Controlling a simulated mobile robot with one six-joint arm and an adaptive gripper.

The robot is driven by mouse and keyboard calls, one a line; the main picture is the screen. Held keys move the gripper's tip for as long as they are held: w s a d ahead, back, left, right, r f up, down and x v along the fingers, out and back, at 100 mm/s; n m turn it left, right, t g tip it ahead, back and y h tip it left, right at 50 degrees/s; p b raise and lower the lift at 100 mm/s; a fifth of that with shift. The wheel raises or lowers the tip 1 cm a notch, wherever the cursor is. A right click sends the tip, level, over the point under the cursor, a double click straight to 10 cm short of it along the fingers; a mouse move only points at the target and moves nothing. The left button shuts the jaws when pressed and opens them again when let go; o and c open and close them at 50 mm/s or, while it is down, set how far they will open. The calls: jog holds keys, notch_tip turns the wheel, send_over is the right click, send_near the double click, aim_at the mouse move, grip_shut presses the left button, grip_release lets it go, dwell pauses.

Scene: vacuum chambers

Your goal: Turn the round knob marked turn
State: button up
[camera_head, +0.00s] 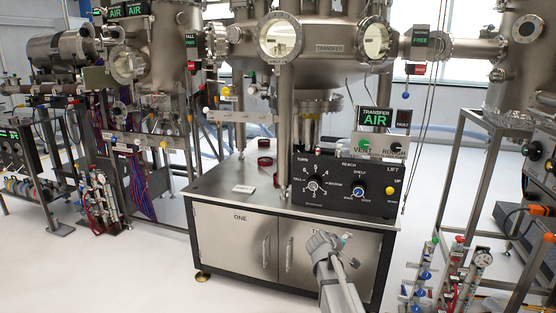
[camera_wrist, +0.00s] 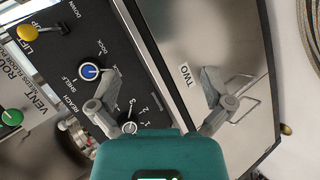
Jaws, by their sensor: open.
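The dark control panel (camera_head: 345,210) stands on the front of the metal cabinet top. The round knob marked TURN (camera_head: 314,184) is at its left, silver-topped with a numbered dial around it. In the wrist view the TURN knob (camera_wrist: 129,127) shows just above the teal gripper body, partly hidden. A blue REACH knob (camera_head: 361,190) is to its right, and shows in the wrist view (camera_wrist: 89,71) too. My gripper (camera_head: 350,250) is in front of the cabinet doors, below the panel. In the wrist view my gripper (camera_wrist: 160,75) has its fingers wide apart with nothing between them.
Cabinet door handles (camera_head: 289,255) stick out near my gripper. Pipe stands with valves (camera_head: 425,265) are at the right. Floor at front left is clear.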

jog(key=s+a+f+m+g+y, duration=0.2)
jog(key=s+f+g+y, duration=0.1)
jog(key=s, duration=0.7)
jog(key=s+a+f+m+g+y, duration=0.2)
jog(key=s+f+m+g, duration=0.1)
jog(key=s, duration=0.7)
jog(key=s+a+f+m+g+y, duration=0.2)
jog(key=s+a+g+y, duration=0.1)
jog(key=s, duration=0.6)
notch_tip(320, 180, up, 32)
jog(key=p, duration=3.3)
jog(key=shift+d+r, duration=0.2)
jog(key=shift+d, duration=0.1)
